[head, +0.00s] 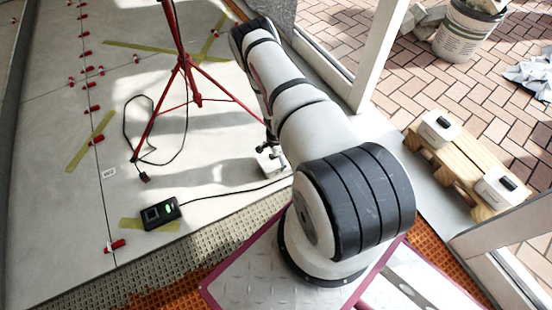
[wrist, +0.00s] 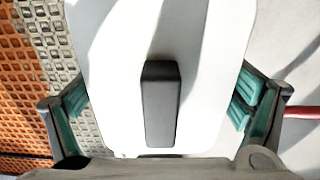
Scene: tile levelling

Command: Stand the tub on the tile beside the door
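The white tub (head: 271,162) stands at the end of my arm in the head view, partly hidden by the arm. In the wrist view its white lid (wrist: 215,60) fills the middle, with a black bar handle (wrist: 160,105) on top. My gripper (wrist: 160,98) is over the lid with its teal-padded fingers wide apart, one on each side of the handle with clear gaps. In the head view my gripper (head: 268,143) is just above the tub. Large pale grey tiles (head: 215,135) cover the floor. A white door frame (head: 375,55) stands at the right.
A red tripod (head: 187,65), black cable and a black device with a green light (head: 160,213) are on the tiles. Red levelling clips (head: 115,246) line the joints. Two similar tubs (head: 437,130) (head: 500,187) sit on a wooden pallet (head: 450,168). A bucket (head: 465,32) stands outside on brick paving.

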